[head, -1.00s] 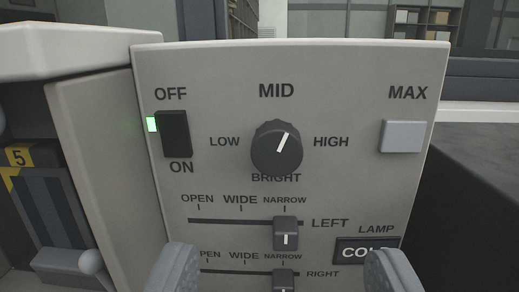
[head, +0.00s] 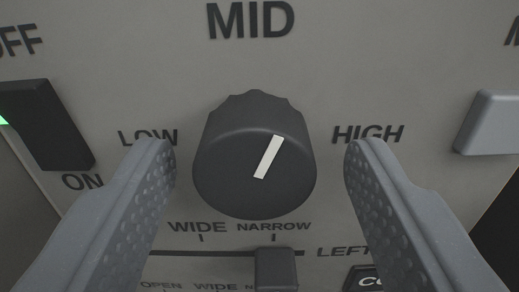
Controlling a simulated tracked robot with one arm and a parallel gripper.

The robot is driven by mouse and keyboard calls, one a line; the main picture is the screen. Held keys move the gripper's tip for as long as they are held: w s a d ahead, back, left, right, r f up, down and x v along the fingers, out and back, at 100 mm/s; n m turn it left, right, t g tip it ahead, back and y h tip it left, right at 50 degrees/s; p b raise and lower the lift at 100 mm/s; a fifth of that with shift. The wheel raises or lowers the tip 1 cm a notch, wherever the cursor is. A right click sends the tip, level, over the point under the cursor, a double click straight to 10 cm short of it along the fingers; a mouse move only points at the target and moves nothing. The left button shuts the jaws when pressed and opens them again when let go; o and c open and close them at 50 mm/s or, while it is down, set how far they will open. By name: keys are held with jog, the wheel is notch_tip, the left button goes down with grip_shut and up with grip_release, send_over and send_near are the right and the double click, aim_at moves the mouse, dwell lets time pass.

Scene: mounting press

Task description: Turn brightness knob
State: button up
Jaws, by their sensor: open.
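The brightness knob (head: 235,165) is a black round dial on the grey panel, in the middle of the view. Its white pointer line tilts up and to the right, between MID and HIGH. My gripper (head: 260,160) is open, with one grey dimpled finger on each side of the knob. A gap shows between each finger and the knob in the picture. The BRIGHT label under the knob is hidden.
A black OFF/ON rocker switch (head: 45,125) with a green light is at the left. A grey MAX button (head: 490,124) is at the right edge.

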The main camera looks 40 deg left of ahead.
jog(key=c, duration=1)
jog(key=n+b, duration=0.2)
jog(key=shift+b, duration=0.3)
jog(key=shift+r+n+b, duration=0.15)
jog(key=shift+n+b, duration=0.45)
jog(key=shift+n, duration=0.6)
jog(key=o, duration=1)
jog(key=b+v, duration=0.2)
jog(key=v, duration=1.1)
jog(key=shift+s+d, duration=0.25)
jog(key=shift+s, duration=0.05)
